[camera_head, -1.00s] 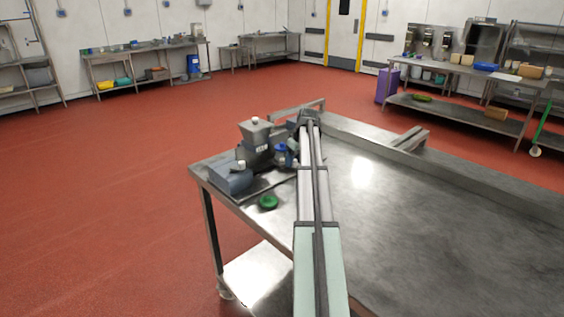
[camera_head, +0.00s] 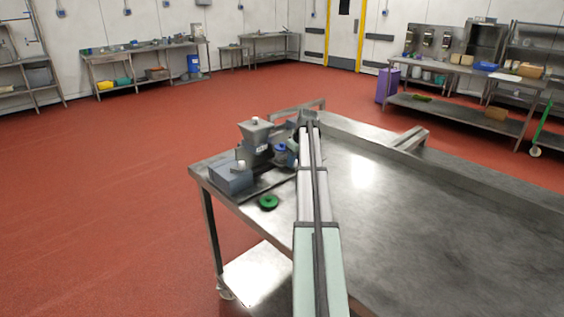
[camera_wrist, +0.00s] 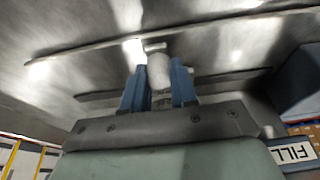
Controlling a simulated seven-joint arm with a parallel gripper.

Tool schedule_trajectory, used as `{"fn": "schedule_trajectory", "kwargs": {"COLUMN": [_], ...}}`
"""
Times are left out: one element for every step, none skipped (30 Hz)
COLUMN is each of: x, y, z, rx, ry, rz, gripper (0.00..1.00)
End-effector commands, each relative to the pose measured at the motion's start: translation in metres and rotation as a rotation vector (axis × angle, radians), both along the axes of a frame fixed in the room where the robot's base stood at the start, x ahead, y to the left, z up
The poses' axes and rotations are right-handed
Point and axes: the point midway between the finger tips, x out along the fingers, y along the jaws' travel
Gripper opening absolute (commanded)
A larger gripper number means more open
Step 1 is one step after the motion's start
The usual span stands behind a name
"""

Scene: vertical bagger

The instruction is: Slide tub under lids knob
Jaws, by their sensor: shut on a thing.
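In the wrist view my gripper (camera_wrist: 158,88) has its two blue fingers closed on a small white rounded thing (camera_wrist: 158,70). I cannot tell whether this is the tub or a knob. In the head view a small blue thing (camera_head: 280,149) shows between the grey hopper and my arm; my fingertips are not clear there. The grey hopper (camera_head: 257,134) has a white knob on top. A blue-grey box (camera_head: 230,178) with a white knob (camera_head: 241,164) stands in front of it, near the table's left edge. No tub is clearly recognisable.
A green round thing (camera_head: 268,202) lies on the steel table (camera_head: 420,230) left of my arm. The table right of my arm is clear up to a raised back edge.

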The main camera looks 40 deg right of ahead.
Motion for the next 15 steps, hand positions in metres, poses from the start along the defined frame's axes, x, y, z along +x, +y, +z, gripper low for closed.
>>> {"fn": "schedule_trajectory", "kwargs": {"x": [0.0, 0.0, 0.0, 0.0, 0.0, 0.0, 0.0, 0.0, 0.001, 0.001, 0.001, 0.001, 0.001, 0.001, 0.001], "y": [-0.001, -0.001, -0.002, -0.003, -0.004, -0.006, -0.008, -0.009, -0.012, -0.013, -0.015, -0.017, -0.019, -0.021, -0.023], "z": [0.0, 0.0, 0.0, 0.0, 0.0, 0.0, 0.0, 0.0, 0.0, 0.0, 0.0, 0.0, 0.0, 0.0, 0.0], "rx": [0.0, 0.0, 0.0, 0.0, 0.0, 0.0, 0.0, 0.0, 0.0, 0.0, 0.0, 0.0, 0.0, 0.0, 0.0], "ry": [0.0, 0.0, 0.0, 0.0, 0.0, 0.0, 0.0, 0.0, 0.0, 0.0, 0.0, 0.0, 0.0, 0.0, 0.0], "rz": [0.0, 0.0, 0.0, 0.0, 0.0, 0.0, 0.0, 0.0, 0.0, 0.0, 0.0, -0.001, -0.001, -0.001, -0.001], "gripper": [0.01, 0.01, 0.01, 0.01, 0.01, 0.01, 0.01, 0.01, 0.01, 0.01, 0.01, 0.01, 0.01, 0.01, 0.01]}}
